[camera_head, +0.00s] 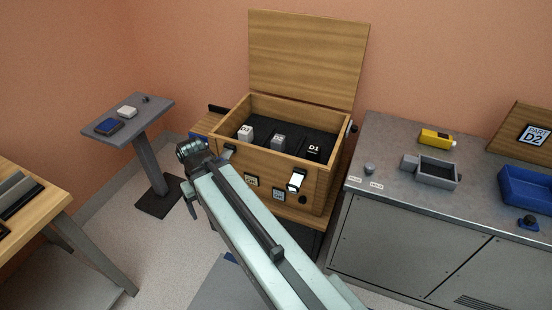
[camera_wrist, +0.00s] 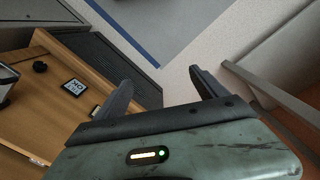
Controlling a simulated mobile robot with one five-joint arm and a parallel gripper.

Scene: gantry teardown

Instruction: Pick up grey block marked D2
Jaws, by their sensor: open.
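An open wooden box (camera_head: 268,165) stands in the middle of the head view, its lid raised behind. On its dark floor are a light grey block (camera_head: 245,133) at the left, a grey block (camera_head: 279,142) in the middle and a black block (camera_head: 313,150) marked D1 at the right. The marks on the two grey blocks are too small to read surely. My gripper (camera_wrist: 159,77) is open in the wrist view, with only floor between its fingers. In the head view, the arm's end is outside the box, off its front left corner.
A small grey stand (camera_head: 128,115) is at the left. A grey cabinet (camera_head: 390,206) at the right holds a grey tray (camera_head: 438,172), a yellow item (camera_head: 437,136), a blue bin (camera_head: 525,190) and a sign reading PART D2 (camera_head: 534,135). A wooden table (camera_head: 40,215) is at lower left.

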